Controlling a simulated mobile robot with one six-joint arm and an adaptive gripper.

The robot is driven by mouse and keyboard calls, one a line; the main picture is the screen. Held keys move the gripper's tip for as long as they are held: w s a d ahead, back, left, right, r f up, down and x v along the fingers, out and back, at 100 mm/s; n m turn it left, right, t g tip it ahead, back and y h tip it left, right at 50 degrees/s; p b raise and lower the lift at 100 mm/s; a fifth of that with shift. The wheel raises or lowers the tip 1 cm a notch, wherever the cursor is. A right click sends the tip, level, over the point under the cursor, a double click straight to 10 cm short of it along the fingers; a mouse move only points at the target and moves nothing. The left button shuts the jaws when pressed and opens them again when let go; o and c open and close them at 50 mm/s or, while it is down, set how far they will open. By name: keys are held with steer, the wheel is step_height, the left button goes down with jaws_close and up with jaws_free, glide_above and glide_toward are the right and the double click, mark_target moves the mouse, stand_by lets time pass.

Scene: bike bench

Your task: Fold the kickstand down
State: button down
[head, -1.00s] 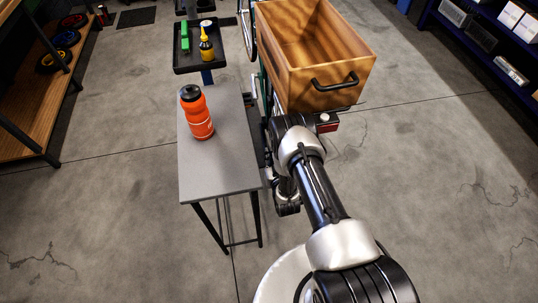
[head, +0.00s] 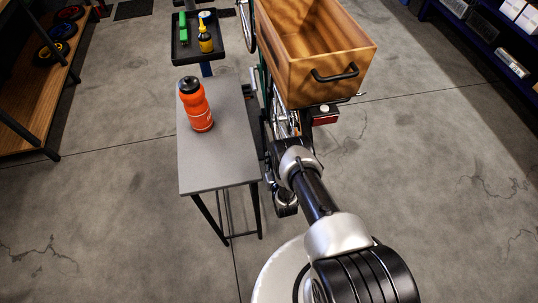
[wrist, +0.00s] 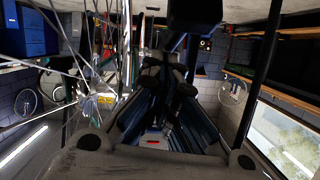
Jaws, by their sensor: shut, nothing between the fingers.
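The bike (head: 284,122) stands beyond my arm, with its rear wheel showing below a wooden crate. In the wrist view wheel spokes (wrist: 85,40) fill the upper left, close to the camera. My gripper (wrist: 168,80) shows in the middle of the wrist view, its dark fingers together and empty. In the head view my arm hides the fingers, low between the grey table and the bike. I cannot make out the kickstand for certain. A dark block (wrist: 195,14) hangs at the top of the wrist view, beyond the fingertips; I cannot tell which part it is.
The grey table (head: 215,165) stands left of my arm, with an orange bottle (head: 197,106) on it. A black tray (head: 188,50) is behind it. The wooden crate (head: 305,85) overhangs the wheel. A dark bar (wrist: 258,80) runs along the wrist view's right. Floor at right is clear.

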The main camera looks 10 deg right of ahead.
steer(key=shift+w+f, duration=0.2)
steer(key=shift+f, duration=0.55)
steer(key=shift+w+f, duration=0.15)
steer(key=shift+f, duration=0.6)
steer(key=shift+r, duration=0.1)
